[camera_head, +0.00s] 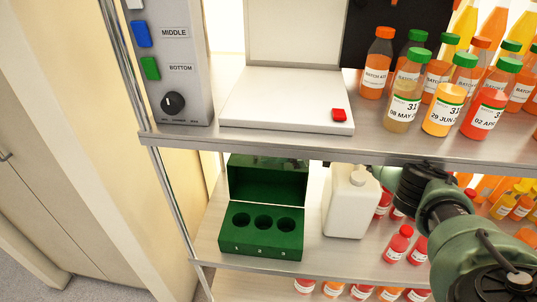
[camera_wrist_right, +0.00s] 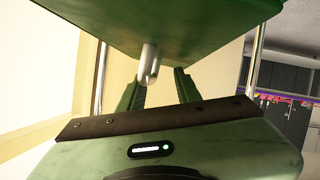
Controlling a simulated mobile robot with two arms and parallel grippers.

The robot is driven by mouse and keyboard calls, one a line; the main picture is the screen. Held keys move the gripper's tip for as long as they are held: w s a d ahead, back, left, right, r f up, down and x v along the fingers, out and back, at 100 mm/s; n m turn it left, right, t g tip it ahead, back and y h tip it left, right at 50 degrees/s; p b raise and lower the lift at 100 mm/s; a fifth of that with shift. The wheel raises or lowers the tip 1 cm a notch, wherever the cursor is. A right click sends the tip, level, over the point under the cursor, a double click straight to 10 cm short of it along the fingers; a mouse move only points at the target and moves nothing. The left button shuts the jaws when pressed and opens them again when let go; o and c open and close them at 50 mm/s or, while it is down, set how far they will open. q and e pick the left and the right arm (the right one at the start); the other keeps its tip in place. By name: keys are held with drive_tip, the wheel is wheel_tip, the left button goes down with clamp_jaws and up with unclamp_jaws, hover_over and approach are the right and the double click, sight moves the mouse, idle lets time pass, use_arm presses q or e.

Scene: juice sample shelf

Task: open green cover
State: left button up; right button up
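The green box (camera_head: 262,236) stands on the lower shelf in the head view, with three round holes in its top face. Its green cover (camera_head: 268,182) is raised, standing roughly upright at the back of the box. In the right wrist view the green cover (camera_wrist_right: 165,25) fills the top, with a grey peg-like knob (camera_wrist_right: 149,65) hanging from it. My right gripper (camera_wrist_right: 158,85) is open, its two dark green fingers apart just beyond the knob; I cannot tell whether they touch anything. In the head view the upper shelf hides this gripper. My left gripper is not in view.
A white jug (camera_head: 350,205) stands right of the box, close to my right arm. Small red-capped bottles (camera_head: 398,243) stand further right. The upper shelf (camera_head: 290,145) hangs over the box, carrying a white device (camera_head: 285,98) and several juice bottles (camera_head: 443,108).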

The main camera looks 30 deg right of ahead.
sight(290, 165)
drive_tip(key=v, duration=0.7)
drive_tip(key=shift+s+d, duration=0.1)
